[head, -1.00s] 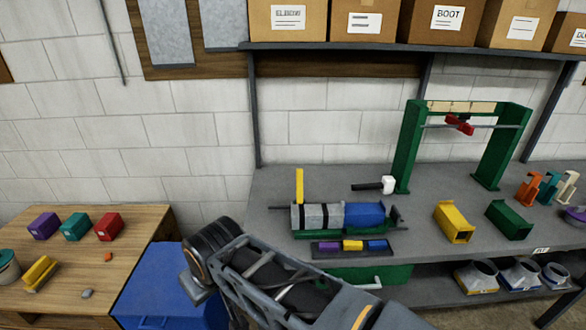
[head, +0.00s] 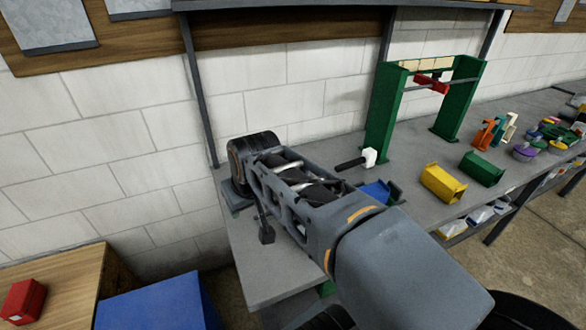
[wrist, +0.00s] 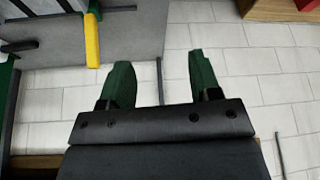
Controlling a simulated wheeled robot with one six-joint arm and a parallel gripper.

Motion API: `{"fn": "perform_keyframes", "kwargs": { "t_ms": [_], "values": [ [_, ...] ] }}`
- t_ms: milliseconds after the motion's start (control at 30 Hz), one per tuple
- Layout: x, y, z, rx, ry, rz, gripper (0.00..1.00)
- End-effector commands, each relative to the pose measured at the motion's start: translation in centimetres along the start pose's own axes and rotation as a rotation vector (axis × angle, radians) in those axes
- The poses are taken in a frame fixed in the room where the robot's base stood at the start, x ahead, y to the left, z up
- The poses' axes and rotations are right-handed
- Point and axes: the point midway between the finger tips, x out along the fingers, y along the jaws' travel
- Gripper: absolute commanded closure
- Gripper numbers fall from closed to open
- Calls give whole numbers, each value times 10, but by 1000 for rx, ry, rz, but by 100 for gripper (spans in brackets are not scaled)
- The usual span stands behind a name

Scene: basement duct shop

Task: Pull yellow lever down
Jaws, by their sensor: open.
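The yellow lever (wrist: 91,40) shows in the wrist view at the upper left, to the left of my gripper's fingers. In the head view now my arm hides it, along with most of the machine it belongs to; only a blue part (head: 375,192) of that machine shows beside my arm. My gripper (wrist: 155,85) is open, with two green fingers apart and nothing between them. White wall blocks show beyond the fingers. The lever is not between the fingers, and no contact with it shows.
The grey bench (head: 262,275) carries a mallet (head: 358,160), a green frame (head: 380,115) with a red part, and yellow (head: 442,184) and green (head: 481,168) blocks. A blue bin (head: 160,303) and a wooden table (head: 75,285) stand at lower left.

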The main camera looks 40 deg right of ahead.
Motion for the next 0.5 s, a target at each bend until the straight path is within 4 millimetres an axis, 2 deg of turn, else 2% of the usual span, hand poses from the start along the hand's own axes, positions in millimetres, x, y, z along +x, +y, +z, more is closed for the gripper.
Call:
{"fn": "perform_keyframes", "kwargs": {
  "t_ms": [33,200,300,400,500],
  "values": [
    [16,15,-18,26,-7,11,43],
    [42,81,-79,95,-18,42,43],
    [58,125,-103,131,-22,58,43],
    [72,163,-118,158,-22,69,43],
    [82,192,-127,174,-22,76,43]
  ]
}}
